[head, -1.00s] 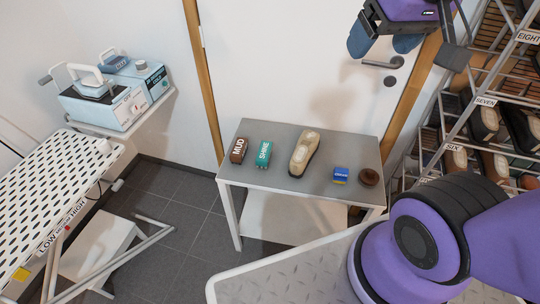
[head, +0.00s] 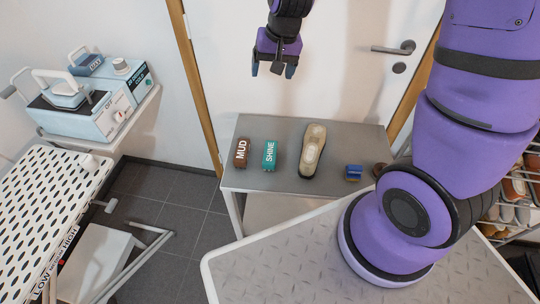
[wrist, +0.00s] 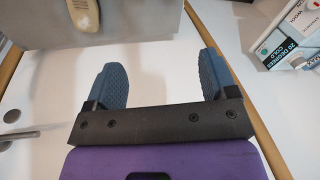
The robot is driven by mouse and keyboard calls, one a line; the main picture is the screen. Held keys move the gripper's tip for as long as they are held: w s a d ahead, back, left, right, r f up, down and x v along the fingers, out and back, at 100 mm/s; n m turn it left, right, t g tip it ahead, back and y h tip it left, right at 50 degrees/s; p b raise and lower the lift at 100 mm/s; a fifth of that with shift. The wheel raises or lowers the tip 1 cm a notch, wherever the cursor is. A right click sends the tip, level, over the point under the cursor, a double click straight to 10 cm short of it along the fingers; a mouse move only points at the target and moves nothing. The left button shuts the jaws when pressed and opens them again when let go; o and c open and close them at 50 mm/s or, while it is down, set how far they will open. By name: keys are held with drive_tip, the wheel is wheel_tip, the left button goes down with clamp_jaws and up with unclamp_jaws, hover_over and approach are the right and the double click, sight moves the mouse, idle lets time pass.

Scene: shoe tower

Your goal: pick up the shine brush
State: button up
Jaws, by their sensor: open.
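The shine brush (head: 270,155) is a teal block with white SHINE lettering. It lies on the grey side table in the head view, between the brown MUD brush (head: 241,153) and a beige shoe (head: 313,151). My gripper (head: 273,70) hangs in front of the white door, well above the table and apart from the brush. It is open and empty; its two blue fingers (wrist: 160,80) stand wide apart in the wrist view. The shoe (wrist: 84,18) shows at the top left of the wrist view. The shine brush cannot be made out there.
The grey table (head: 290,185) also holds a small blue item (head: 353,172) and a round brown item (head: 379,170) at its right. A shoe rack is at the far right.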

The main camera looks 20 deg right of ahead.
wheel_tip(320, 180, down, 12)
drive_tip(key=w+a+m+g, duration=0.1)
drive_tip(key=w, duration=0.1)
drive_tip(key=m+h, duration=0.1)
hover_over(270, 151)
drive_tip(key=shift+g, duration=0.4)
drive_tip(key=f, duration=0.7)
drive_tip(key=a+f, duration=0.1)
drive_tip(key=f, duration=0.3)
drive_tip(key=shift+w+f, duration=0.1)
drive_tip(key=shift+f, duration=0.2)
drive_tip(key=shift+d+f, duration=0.1)
drive_tip(key=shift+f, duration=0.65)
wheel_tip(270, 151, down, 5)
drive_tip(key=shift+f, duration=0.1)
drive_tip(key=shift+s+d+f, duration=0.1)
drive_tip(key=shift+d+f, duration=0.1)
drive_tip(key=shift+f, duration=1.1)
drive_tip(key=shift+s+d+f, duration=0.1)
drive_tip(key=shift+d+f, duration=0.05)
drive_tip(key=shift+f, duration=1.15)
drive_tip(key=shift+m, duration=0.3)
drive_tip(key=c, duration=1.1)
